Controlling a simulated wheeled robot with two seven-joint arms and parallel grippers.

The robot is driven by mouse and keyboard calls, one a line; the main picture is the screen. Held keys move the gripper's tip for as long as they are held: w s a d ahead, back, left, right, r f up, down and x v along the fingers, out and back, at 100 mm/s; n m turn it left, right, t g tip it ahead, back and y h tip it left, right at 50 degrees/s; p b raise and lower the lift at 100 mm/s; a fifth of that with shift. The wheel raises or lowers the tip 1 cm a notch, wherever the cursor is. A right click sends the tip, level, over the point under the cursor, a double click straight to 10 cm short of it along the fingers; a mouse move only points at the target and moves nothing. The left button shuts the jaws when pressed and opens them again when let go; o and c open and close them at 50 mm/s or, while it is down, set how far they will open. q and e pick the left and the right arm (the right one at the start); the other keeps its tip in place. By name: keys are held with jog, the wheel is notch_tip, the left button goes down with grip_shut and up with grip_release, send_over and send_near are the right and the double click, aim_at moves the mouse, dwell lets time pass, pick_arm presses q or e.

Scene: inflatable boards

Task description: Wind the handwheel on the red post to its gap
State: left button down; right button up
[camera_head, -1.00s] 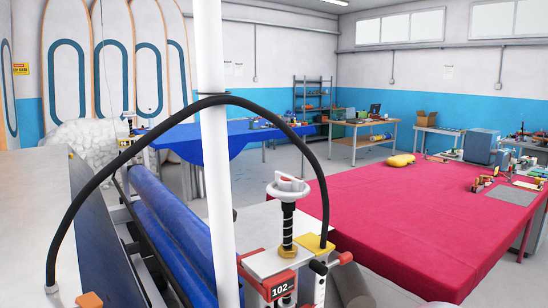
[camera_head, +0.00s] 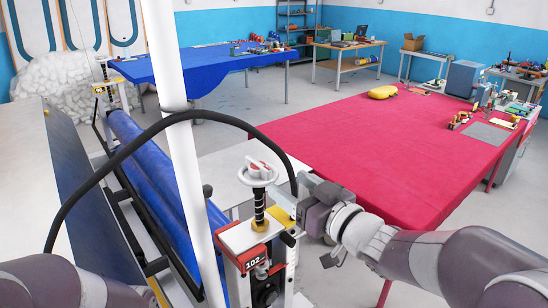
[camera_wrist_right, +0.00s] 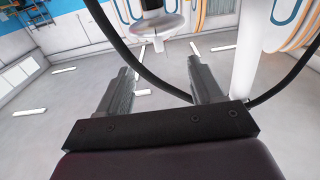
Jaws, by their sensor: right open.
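The handwheel (camera_head: 258,175) is a white ring with a red-marked hub, on top of a black threaded spindle (camera_head: 259,207) with a brass collar. The spindle stands on the red post (camera_head: 246,255), which bears a "102" label. My right gripper (camera_head: 283,200) is just right of the spindle, slightly below the wheel, with its fingers pointing left. In the right wrist view its fingers (camera_wrist_right: 160,68) are apart and empty, and the pale handwheel (camera_wrist_right: 157,27) lies beyond the tips. I see no contact. My left arm shows at the lower left; its gripper is out of view.
A white pole (camera_head: 180,140) and a black arched hose (camera_head: 150,135) stand close to the post. A blue roller (camera_head: 160,175) lies to the left. A pink-covered table (camera_head: 370,140) fills the right, behind my right arm. A blue table (camera_head: 205,65) is farther back.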

aim_at(256, 163)
jog(key=p+x, duration=0.4)
jog(key=x, duration=0.6)
jog(key=shift+w+p, duration=0.25)
jog(key=shift+p, duration=0.05)
jog(key=shift+w+a, duration=0.3)
jog(key=shift+a, duration=0.35)
jog(key=shift+w+d, duration=0.1)
jog(key=shift+d, duration=0.05)
